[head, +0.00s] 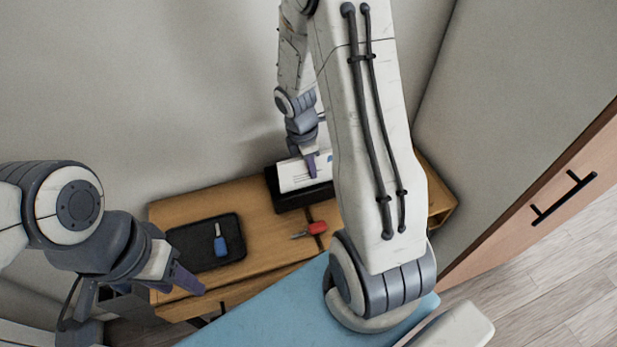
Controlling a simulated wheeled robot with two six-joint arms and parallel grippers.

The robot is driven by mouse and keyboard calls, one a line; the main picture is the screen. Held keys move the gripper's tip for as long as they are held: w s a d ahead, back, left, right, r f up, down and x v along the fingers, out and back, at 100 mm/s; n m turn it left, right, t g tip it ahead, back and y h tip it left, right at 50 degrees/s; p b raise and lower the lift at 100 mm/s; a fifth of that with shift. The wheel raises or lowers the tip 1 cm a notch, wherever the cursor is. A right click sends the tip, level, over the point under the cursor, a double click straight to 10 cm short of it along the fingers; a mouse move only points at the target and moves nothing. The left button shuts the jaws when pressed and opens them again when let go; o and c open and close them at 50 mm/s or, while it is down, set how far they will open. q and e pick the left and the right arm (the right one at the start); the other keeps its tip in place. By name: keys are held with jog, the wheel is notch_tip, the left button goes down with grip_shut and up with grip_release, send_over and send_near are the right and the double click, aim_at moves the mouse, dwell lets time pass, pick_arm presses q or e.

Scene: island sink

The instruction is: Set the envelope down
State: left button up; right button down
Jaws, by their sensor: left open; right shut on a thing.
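A white envelope (292,177) with small print and a blue mark stands at the back of the wooden table, at the black letter holder (290,202). My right gripper (311,168) reaches down from above and is shut on the envelope. The envelope's lower edge is at or just inside the holder; I cannot tell whether it rests on the bottom. My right arm hides part of the table to the right of the holder. My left gripper (186,280) is open and empty near the table's front left edge.
A black tray (185,240) on the wooden table (262,230) holds a blue-handled item (220,240). A red-handled key-like item (315,228) lies in front of the holder. A cabinet with a black handle (563,198) stands at right.

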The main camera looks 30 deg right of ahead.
aim_at(310, 184)
jog(key=shift+w+a+f, duration=0.15)
jog(key=shift+a+f, duration=0.05)
jog(key=shift+f, duration=0.05)
jog(key=shift+f+b, duration=0.3)
jog(key=shift+f, duration=1.6)
jog(key=shift+f, duration=0.2)
jog(key=c, duration=1.2)
grip_release()
jog(key=shift+o, duration=0.2)
jog(key=shift+r, duration=0.15)
